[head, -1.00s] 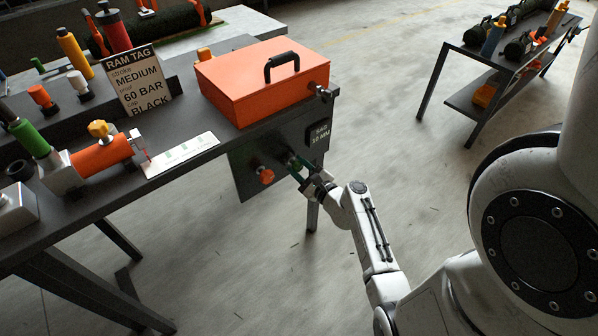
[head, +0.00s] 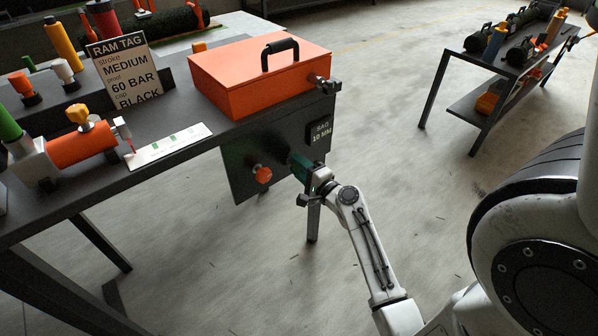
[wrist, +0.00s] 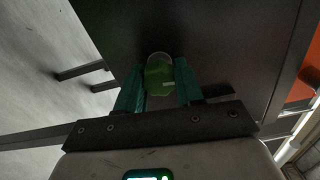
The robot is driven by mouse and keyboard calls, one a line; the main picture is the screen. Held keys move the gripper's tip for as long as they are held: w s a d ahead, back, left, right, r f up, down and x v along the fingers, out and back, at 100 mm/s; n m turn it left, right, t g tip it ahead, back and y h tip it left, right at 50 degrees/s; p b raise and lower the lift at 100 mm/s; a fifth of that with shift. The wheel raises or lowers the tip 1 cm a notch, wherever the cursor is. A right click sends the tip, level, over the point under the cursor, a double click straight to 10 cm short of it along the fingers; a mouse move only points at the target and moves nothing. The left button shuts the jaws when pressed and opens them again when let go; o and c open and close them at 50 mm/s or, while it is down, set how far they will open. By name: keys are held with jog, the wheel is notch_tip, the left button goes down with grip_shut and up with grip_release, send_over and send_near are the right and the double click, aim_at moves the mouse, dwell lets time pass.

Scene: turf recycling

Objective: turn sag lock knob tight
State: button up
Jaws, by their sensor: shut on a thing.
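A dark panel (head: 238,182) hangs on the front of the bench. An orange knob (head: 263,174) sticks out of it, left of my gripper (head: 300,168). A small black sign (head: 320,131) on the panel reads SAG 10 MM. In the wrist view, my gripper (wrist: 160,85) has its teal fingers closed on the sides of a green knob (wrist: 158,80) with a pale end, in front of the dark panel. In the head view my gripper hides this green knob. I cannot tell from the markings which knob is the sag lock.
An orange case (head: 262,80) with a black handle sits on the bench above the panel. A second table (head: 475,75) is at the far right. The floor between is clear.

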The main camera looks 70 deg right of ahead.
jog(key=shift+s+f+n+b, duration=0.1)
jog(key=shift+f+n+b, duration=0.05)
jog(key=shift+n+b, duration=0.3)
dwell(0.3)
jog(key=o, duration=1)
jog(key=b+v, duration=0.1)
jog(key=v, duration=0.9)
jog(key=shift+s+a, duration=0.2)
jog(key=shift+s, duration=0.1)
